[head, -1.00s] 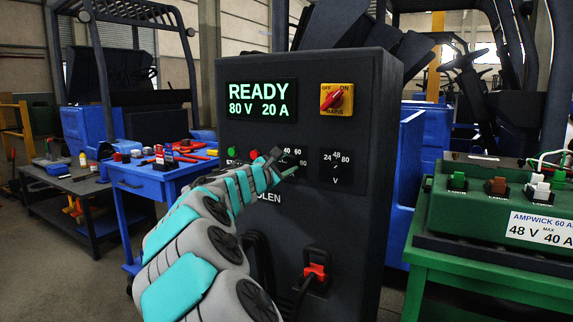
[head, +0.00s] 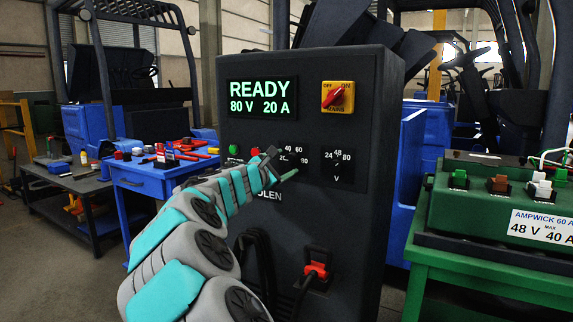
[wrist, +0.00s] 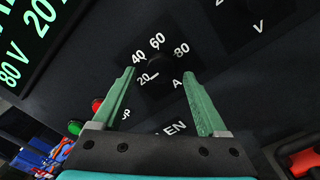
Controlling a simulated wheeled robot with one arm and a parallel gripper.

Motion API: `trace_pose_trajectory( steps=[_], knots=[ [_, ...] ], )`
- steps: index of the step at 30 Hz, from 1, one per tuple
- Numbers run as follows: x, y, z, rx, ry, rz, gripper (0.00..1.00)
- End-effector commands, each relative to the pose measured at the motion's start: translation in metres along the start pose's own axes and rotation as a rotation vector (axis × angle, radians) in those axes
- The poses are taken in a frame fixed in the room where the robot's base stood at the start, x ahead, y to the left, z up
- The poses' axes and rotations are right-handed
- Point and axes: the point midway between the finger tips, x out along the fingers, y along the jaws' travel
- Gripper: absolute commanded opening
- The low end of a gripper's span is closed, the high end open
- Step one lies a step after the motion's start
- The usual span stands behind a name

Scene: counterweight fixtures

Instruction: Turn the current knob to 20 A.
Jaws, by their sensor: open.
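The current knob (wrist: 165,78) is a dark round knob on the black charger cabinet, ringed by the marks 20, 40, 60, 80 and A. In the wrist view its short white pointer line is at the 20 mark. My gripper (wrist: 159,73) is open, with one green finger on each side of the knob and a visible gap to each. In the head view my gripper (head: 280,164) is in front of the dial and partly hides the knob. The display (head: 262,97) reads READY, 80 V, 20 A.
The voltage knob (head: 336,161) is just right of the current dial. A red mains switch (head: 337,96) is above. Green and red buttons (wrist: 75,127) lie to the left. A red plug (head: 316,271) with a cable is below. A green bench (head: 480,262) stands at right.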

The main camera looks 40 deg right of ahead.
Motion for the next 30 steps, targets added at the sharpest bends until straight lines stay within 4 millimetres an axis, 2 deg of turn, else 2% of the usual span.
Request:
trace_pose_trajectory(
  steps=[6,12,30],
  knots=[
    [-0.038,0.0,-0.002,-0.002,0.001,0.002,0.76],
    [-0.056,0.0,-0.001,-0.001,0.001,0.002,0.76],
    [-0.059,-0.001,-0.001,-0.001,0.001,-0.002,0.76]
  ],
)
